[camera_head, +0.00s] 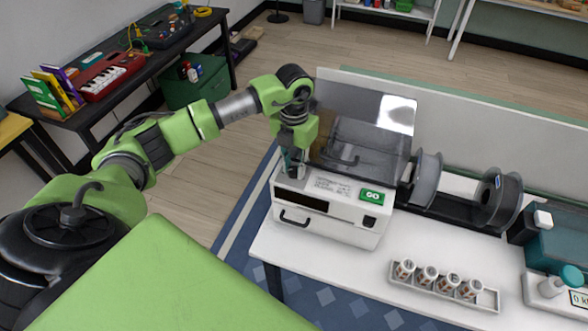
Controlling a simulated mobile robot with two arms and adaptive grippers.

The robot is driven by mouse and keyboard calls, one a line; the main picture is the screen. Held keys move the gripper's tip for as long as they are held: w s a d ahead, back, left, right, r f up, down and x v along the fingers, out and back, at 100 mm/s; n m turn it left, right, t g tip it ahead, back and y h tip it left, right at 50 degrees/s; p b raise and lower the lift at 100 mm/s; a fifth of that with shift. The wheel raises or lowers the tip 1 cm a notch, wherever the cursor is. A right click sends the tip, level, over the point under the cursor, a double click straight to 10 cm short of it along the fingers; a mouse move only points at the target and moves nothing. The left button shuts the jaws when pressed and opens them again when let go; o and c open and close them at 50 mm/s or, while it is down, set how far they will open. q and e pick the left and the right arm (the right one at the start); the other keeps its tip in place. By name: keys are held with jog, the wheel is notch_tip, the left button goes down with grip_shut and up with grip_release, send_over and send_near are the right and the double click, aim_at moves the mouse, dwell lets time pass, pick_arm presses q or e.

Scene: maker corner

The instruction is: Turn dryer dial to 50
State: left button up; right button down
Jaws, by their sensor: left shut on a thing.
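The dryer (345,230) is a white box with a clear dark lid (362,135), standing at the left end of the white table. Its front has a dark display strip (302,199), a green GO button (372,196), a dark switch and a handle. My left gripper (295,172) points down over the left end of the dryer's sloped top panel. It is shut on the dial there, which the gripper mostly hides. The dial's setting cannot be read. My right gripper is not in view.
Filament spools (426,179) on a dark holder stand right of the dryer. A white tray (446,290) with several small labelled cylinders lies in front. A teal device (557,245) and a scale stand at the right. White tabletop (335,265) is bare before the dryer.

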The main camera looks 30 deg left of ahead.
pick_arm(q)
jog(key=m+b, duration=0.4)
jog(key=shift+f, duration=0.15)
jog(key=shift+m+b, duration=1.4)
jog(key=shift+m, duration=0.4)
jog(key=shift+r, duration=0.2)
jog(key=o, duration=1.1)
jog(key=shift+o, duration=0.2)
